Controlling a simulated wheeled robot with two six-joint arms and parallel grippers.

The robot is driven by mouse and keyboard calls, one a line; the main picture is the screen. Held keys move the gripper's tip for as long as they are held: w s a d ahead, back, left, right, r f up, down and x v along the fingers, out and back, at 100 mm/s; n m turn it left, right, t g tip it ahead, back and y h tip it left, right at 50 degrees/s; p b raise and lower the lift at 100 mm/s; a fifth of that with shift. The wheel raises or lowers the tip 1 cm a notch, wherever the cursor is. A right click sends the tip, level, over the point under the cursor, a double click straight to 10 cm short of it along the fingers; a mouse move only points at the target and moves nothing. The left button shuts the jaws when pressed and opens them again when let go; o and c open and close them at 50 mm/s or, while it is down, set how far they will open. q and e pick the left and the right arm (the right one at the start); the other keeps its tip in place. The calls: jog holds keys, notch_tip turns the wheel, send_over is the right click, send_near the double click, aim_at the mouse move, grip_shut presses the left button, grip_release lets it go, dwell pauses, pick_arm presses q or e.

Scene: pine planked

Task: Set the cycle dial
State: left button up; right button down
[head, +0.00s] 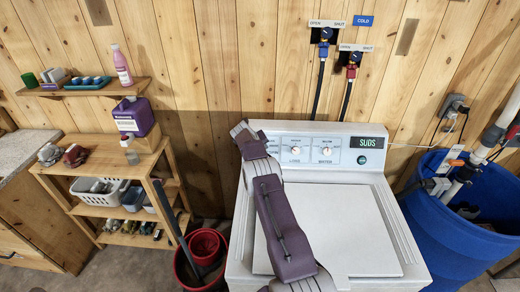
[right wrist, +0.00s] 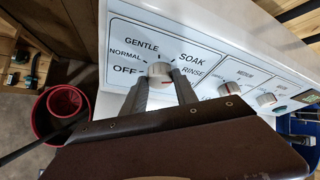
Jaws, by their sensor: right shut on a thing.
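The cycle dial (right wrist: 160,69) is a round white knob with a red mark, at the left end of the washer's control panel. OFF, NORMAL, GENTLE, SOAK and RINSE are printed around it; I cannot tell for sure which word the mark points at. My right gripper (right wrist: 161,80) is shut on the dial, one grey finger on each side. In the head view my right arm crosses the washer (head: 350,235) lid, and the gripper (head: 240,130) hides the dial there. My left gripper is not in view.
Two more knobs, LOAD (head: 295,150) and WATER (head: 325,151), sit right of the dial. A green display (head: 370,142) reads SUDS. A red bucket (head: 205,245) stands left of the washer, a blue barrel (head: 450,225) right. A wooden shelf (head: 105,160) stands farther left.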

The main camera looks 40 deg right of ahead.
jog(key=c, duration=1)
grip_release()
jog(key=shift+s+f, duration=0.1)
jog(key=shift+f, duration=0.05)
jog(key=shift+o, duration=0.2)
jog(key=b+v, duration=0.2)
jog(key=v, duration=0.7)
